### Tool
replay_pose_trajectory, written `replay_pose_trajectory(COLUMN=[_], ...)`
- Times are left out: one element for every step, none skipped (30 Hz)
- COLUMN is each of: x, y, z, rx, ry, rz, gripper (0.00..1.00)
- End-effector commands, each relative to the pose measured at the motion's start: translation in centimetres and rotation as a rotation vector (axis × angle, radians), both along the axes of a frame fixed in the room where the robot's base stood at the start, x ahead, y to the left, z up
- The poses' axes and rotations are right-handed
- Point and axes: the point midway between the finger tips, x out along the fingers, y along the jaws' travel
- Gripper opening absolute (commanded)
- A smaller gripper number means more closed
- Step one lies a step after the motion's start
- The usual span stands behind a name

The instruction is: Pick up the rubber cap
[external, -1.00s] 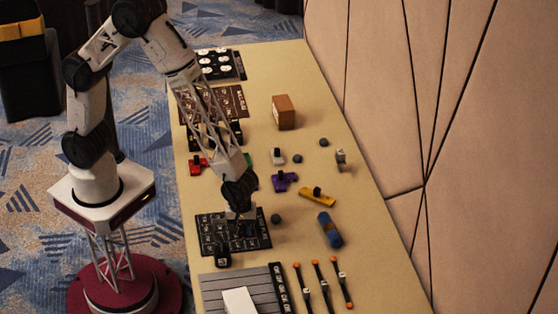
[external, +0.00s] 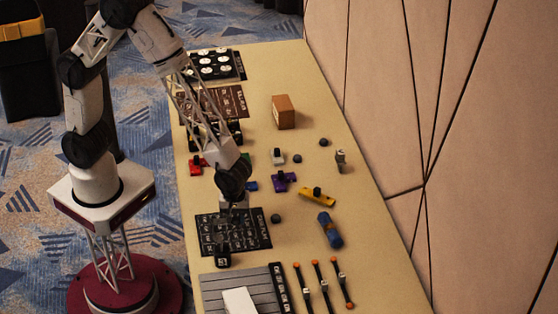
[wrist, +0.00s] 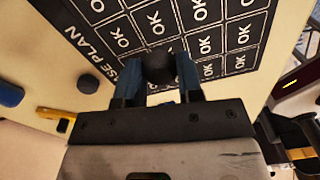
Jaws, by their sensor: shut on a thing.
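A dark round rubber cap (wrist: 158,66) sits between the blue fingers of my gripper (wrist: 159,80) in the wrist view. The fingers are shut on it from both sides. In the external view my gripper (external: 228,212) is above the black board with OK squares (external: 262,240); the held cap is hard to make out there. The board also fills the top of the wrist view (wrist: 205,42). Another dark round cap (external: 276,218) lies on the table just right of the board; it also shows in the wrist view (wrist: 88,83).
Two more dark caps (external: 297,158) (external: 323,142) lie farther back. A blue cylinder (external: 329,229), a yellow piece (external: 317,197) and a purple piece (external: 285,181) lie right of the board. A grey ribbed tray (external: 238,281) is in front. A brown box (external: 284,112) stands behind.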

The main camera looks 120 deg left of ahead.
Motion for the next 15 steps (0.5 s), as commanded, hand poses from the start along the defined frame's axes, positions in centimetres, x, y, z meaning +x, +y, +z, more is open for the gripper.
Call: replay_pose_trajectory(x=[-0.9,-1.3,-2.0,-2.6,-3.1,-3.8,-4.4,-4.9,-5.6,-6.1,-6.6,-7.3,-7.8,-8.3,-8.9], y=[-0.1,-0.2,-0.3,-0.4,-0.5,-0.6,-0.6,-0.7,-0.8,-0.9,-1.0,-1.1,-1.2,-1.2,-1.3], z=[0.2,0.3,0.3,0.4,0.4,0.4,0.5,0.6,0.6,0.7,0.7,0.8,0.8,0.9,0.9], rx=[0.000,0.000,0.000,0.001,0.001,0.000,0.000,0.000,0.001,0.000,0.000,0.000,0.000,0.000,0.000], ry=[-0.001,-0.002,-0.001,-0.001,-0.001,0.000,0.000,0.000,-0.001,-0.001,-0.002,-0.002,-0.002,-0.002,-0.001], rz=[0.000,0.000,0.000,0.000,0.000,0.000,0.000,0.000,0.000,0.000,0.000,0.000,0.000,0.000,0.000], gripper=[0.12,0.12,0.12,0.12,0.12,0.12,0.12,0.12,0.12,0.12,0.12,0.12,0.12,0.12,0.12])
